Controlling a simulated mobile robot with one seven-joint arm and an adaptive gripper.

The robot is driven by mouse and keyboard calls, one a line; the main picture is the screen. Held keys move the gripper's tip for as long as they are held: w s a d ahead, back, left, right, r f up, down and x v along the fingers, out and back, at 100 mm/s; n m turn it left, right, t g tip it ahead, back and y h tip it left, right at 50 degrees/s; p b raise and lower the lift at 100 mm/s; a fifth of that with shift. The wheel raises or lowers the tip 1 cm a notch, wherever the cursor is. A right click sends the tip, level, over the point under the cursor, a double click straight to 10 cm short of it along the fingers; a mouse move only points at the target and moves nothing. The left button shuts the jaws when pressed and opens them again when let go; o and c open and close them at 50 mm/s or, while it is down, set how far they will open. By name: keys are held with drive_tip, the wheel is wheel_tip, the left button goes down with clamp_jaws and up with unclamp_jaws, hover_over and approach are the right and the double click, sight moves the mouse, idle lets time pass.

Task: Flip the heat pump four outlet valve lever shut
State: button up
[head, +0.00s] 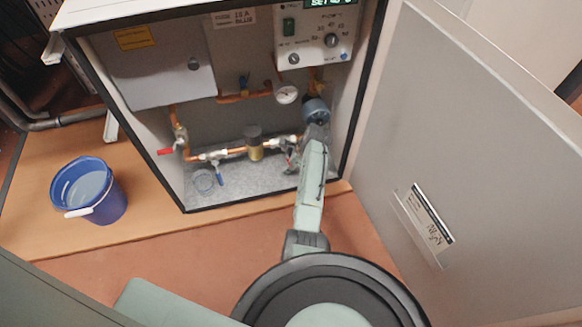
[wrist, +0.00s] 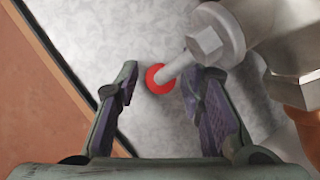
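In the wrist view a metal valve (wrist: 222,35) with a hex nut fills the top right. A short grey rod, apparently its lever (wrist: 176,68), runs down-left to a red end (wrist: 158,79). My gripper (wrist: 163,80) is open, its fingers apart on either side of the red end; the right finger is close to the rod, and I cannot tell if it touches. In the head view my gripper (head: 293,156) is at the right end of the lower pipe, inside the open cabinet, and the arm mostly hides this valve. No label naming the valve is legible.
The lower copper pipe carries a red lever (head: 166,152) at left, a blue lever (head: 218,174) and a brass fitting (head: 254,148). A gauge (head: 286,93) and control panel (head: 316,35) sit above. The open door (head: 470,150) stands right; a blue bucket (head: 106,208) stands left.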

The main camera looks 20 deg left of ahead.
drive_tip(key=shift+c, duration=0.5)
clamp_jaws()
idle(0.4)
